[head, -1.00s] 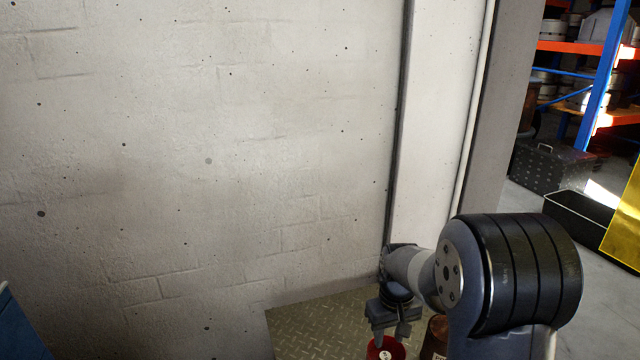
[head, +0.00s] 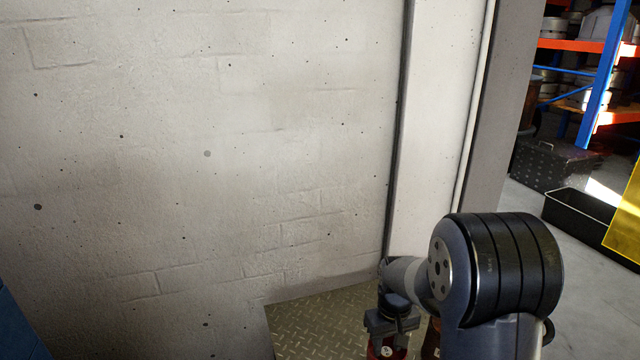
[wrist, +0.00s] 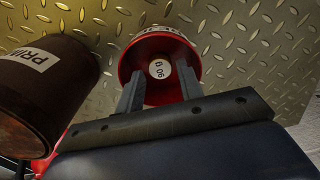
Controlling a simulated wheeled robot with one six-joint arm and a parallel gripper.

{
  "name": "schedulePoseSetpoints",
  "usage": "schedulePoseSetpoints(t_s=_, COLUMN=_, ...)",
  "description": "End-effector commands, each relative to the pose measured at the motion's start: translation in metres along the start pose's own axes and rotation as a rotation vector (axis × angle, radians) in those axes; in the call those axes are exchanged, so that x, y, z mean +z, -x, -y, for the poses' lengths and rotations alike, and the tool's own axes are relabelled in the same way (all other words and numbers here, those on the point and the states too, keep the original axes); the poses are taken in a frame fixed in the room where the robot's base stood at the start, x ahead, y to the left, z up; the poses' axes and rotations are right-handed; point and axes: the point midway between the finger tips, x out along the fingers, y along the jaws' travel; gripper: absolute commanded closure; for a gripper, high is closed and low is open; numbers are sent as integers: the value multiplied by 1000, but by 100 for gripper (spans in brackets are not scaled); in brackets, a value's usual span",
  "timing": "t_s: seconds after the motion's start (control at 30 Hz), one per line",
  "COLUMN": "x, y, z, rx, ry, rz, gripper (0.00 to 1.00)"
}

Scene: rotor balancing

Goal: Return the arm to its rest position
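My gripper (wrist: 158,82) points down in the wrist view, its two fingers spread apart. I see no clear contact between the fingers and the piece. In the head view my gripper (head: 389,336) is low, near the bottom edge. The red piece (head: 386,353) shows just under it, largely hidden. My arm reaches down from the lower right.
A dark brown cylinder (wrist: 38,85) with a white label stands left of the red piece in the wrist view. Both stand over a diamond-plate surface (head: 315,325). A pale wall (head: 200,150) and a pillar (head: 435,120) rise close behind. Shelving (head: 600,85) stands far right.

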Motion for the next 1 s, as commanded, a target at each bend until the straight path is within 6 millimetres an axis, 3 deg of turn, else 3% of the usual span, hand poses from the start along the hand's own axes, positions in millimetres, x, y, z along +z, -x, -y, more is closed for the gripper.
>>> schedulePoseSetpoints(t_s=0.03, x=-1, y=20, z=0, rx=1, ry=0, rz=-4, gripper=65)
schedulePoseSetpoints(t_s=0.4, x=0, y=94, z=0, rx=1, ry=0, rz=-4, gripper=65)
schedulePoseSetpoints(t_s=1.0, x=-5, y=144, z=-1, rx=0, ry=-41, rz=0, gripper=65)
